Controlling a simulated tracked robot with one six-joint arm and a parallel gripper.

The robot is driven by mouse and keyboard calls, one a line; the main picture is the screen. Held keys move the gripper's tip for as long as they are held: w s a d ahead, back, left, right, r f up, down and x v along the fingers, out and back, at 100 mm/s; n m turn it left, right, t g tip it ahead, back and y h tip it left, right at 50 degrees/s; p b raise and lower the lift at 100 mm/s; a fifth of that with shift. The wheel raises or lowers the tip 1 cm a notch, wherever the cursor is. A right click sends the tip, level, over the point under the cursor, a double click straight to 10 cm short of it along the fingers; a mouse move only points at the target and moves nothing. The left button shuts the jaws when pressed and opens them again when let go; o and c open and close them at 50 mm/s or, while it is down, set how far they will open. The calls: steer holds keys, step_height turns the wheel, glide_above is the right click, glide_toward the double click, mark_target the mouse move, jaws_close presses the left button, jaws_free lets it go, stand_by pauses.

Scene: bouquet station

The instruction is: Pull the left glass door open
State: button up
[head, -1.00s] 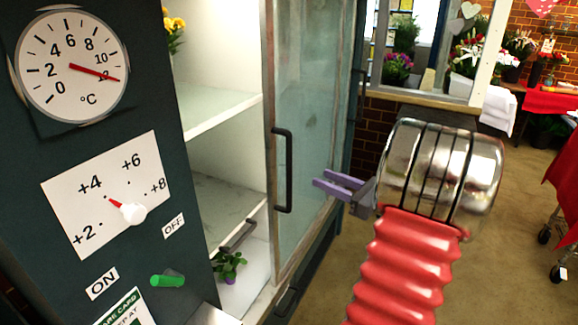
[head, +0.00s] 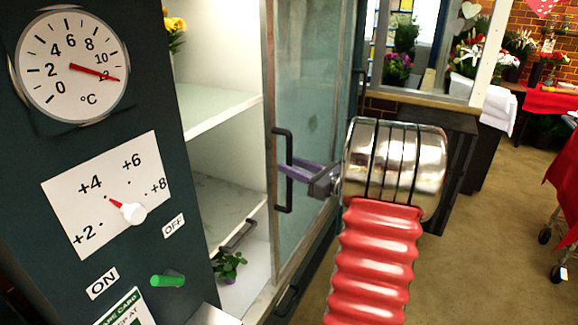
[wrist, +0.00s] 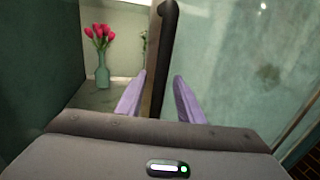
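The glass door (head: 318,120) of the cooler has a dark vertical handle (head: 283,190) on its left edge. The handle also shows in the wrist view (wrist: 169,30). My gripper (head: 288,168) is at the handle's middle height. In the wrist view, the purple fingers of my gripper (wrist: 159,92) are apart, one on each side of the handle's line. A gap shows beside each finger, and the handle's lower part is hidden behind the gripper body. I cannot tell whether a finger touches the handle.
Left of the door, open white shelves (head: 225,110) show, with a potted plant (head: 229,265) below. A vase of red tulips (wrist: 101,62) stands inside. A dark panel with a dial (head: 72,65) and knob (head: 132,212) is at left.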

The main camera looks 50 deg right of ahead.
steer(key=shift+w+a, duration=0.1)
steer(key=shift+w, duration=0.55)
steer(key=shift+c, duration=0.4)
jaws_close()
steer(key=shift+a, duration=0.1)
